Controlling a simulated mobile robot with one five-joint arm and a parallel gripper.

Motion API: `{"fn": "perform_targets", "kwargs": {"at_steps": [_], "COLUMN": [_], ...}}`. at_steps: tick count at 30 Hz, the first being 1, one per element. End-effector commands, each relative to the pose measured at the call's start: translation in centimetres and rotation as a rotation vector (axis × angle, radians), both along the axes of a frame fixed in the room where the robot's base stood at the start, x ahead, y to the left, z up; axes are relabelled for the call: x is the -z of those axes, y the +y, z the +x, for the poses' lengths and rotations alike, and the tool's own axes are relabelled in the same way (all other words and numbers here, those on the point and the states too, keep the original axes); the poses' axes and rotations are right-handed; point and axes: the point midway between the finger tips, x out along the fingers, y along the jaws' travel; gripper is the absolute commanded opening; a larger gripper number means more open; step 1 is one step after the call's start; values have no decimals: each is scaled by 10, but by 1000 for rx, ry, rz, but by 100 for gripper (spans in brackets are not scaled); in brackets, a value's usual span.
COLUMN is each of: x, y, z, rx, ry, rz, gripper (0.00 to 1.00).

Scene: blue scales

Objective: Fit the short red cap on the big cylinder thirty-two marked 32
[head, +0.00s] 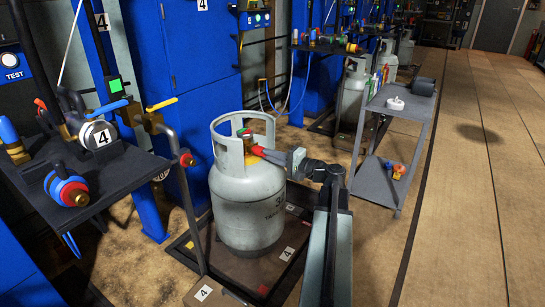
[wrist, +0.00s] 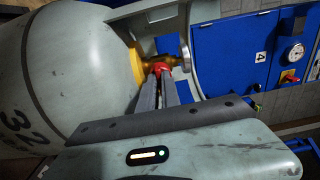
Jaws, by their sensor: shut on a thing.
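The big grey cylinder (head: 245,210) stands upright, with a collar around its brass valve. In the wrist view the cylinder (wrist: 75,75) looks turned on its side and carries the number 32. My gripper (head: 265,153) reaches in from the right through the collar opening. In the wrist view my gripper (wrist: 161,76) is shut on the short red cap (wrist: 162,67), which is at the brass valve (wrist: 140,60). The fingers partly hide the cap, so I cannot tell whether it is seated on the outlet or just touching it.
The cylinder stands on a dark low platform (head: 190,252) with a rail post (head: 190,205) at its left. A bench with valves and hoses (head: 120,185) is further left. A grey cart (head: 385,155) stands behind to the right. The floor at right (head: 450,220) is clear.

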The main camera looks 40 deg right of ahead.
Motion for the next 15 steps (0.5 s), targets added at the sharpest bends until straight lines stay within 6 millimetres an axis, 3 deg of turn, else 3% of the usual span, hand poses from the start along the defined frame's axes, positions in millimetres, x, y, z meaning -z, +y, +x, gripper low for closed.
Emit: {"fn": "perform_targets", "kwargs": {"at_steps": [12, 15], "x": [0, -1], "y": [1, 1], "z": [6, 6], "rx": [1, 1], "ry": [2, 28], "rz": [7, 114], "gripper": [0, 0]}}
